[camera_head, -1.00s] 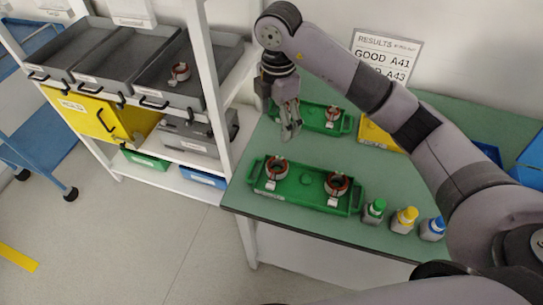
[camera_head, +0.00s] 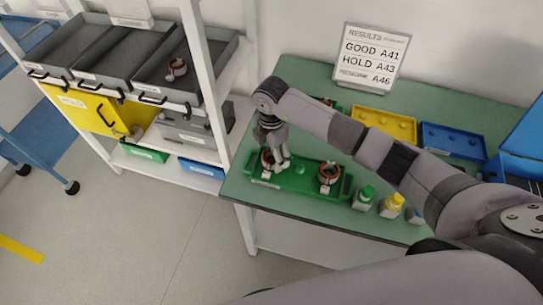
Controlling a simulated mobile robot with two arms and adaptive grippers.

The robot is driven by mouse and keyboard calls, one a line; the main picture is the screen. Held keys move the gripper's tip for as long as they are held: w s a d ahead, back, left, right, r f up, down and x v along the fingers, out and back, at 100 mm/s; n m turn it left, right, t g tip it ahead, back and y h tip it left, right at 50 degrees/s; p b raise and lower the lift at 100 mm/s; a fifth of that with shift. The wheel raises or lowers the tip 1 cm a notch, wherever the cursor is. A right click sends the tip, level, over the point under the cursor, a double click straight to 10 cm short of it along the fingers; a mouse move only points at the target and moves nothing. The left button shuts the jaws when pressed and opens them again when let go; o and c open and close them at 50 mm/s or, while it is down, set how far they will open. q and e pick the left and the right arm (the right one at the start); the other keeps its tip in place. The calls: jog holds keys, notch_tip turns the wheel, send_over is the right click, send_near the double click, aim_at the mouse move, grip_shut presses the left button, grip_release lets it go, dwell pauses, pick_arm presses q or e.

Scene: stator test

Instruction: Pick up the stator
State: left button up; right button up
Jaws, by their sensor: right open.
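A green tray (camera_head: 299,187) lies on the green-topped table near its front left edge. It holds two stators, ring-shaped with copper-red windings and a white tag. The left stator (camera_head: 266,157) is partly hidden by my right gripper (camera_head: 277,167). The right stator (camera_head: 329,173) stands clear at the other end of the tray. My right gripper points down at the left stator with its fingers open; whether they touch it I cannot tell. A third stator (camera_head: 177,68) sits in a grey bin on the shelf. My left gripper is not in view.
Green, yellow and blue capped bottles stand right of the tray, the green-capped one (camera_head: 364,197) nearest. Behind are a yellow tray (camera_head: 385,124), a blue tray (camera_head: 452,141) and a results sign (camera_head: 370,58). A white shelf post (camera_head: 205,80) rises left of my right gripper.

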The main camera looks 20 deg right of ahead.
jog(key=shift+f, duration=0.7)
jog(key=shift+c, duration=0.4)
jog(key=c, duration=1.5)
